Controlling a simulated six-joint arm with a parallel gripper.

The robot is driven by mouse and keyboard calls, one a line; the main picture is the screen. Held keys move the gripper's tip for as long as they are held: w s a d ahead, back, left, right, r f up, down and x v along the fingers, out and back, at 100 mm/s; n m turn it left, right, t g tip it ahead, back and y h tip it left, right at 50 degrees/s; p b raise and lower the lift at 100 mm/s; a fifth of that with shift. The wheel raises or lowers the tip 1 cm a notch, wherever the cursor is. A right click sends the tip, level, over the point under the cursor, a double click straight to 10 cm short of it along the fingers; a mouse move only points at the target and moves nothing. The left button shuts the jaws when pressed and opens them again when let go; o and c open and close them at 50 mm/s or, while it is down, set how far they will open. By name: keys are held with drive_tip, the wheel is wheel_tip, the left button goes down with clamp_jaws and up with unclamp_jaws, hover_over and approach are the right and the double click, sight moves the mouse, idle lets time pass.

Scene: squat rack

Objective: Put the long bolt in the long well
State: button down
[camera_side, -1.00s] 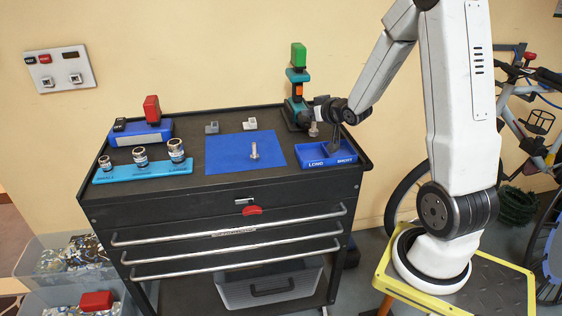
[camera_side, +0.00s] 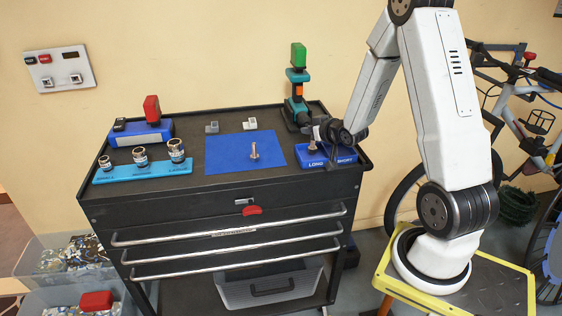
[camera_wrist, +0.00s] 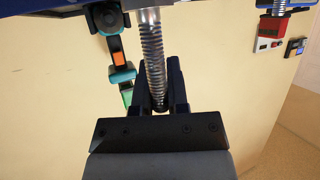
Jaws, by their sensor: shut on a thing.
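My gripper (camera_side: 322,132) is over the blue tray marked LONG and SHORT (camera_side: 327,160), at the right of the cart top. It is shut on a bolt with a long threaded shank, which I take as the long bolt (camera_wrist: 153,55). In the side view the bolt (camera_side: 312,146) is upright over the LONG side, the long well. I cannot tell whether its lower end is inside the well or just above it. Another bolt (camera_side: 254,151) stands upright on the blue mat (camera_side: 225,158). My gripper partly hides the tray's back and the SHORT side.
A green and teal drill (camera_side: 298,85) stands close behind my gripper. A rail of sockets (camera_side: 142,170) and a blue box with a red top (camera_side: 145,132) are at the left. The cart has a raised rim.

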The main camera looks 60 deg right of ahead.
drive_tip(key=shift+f, duration=0.9)
drive_tip(key=shift+f, duration=0.1)
drive_tip(key=c, duration=0.6)
unclamp_jaws()
drive_tip(key=shift+s, duration=0.1)
drive_tip(key=shift+v, duration=3.75)
drive_tip(key=shift+a, duration=0.15)
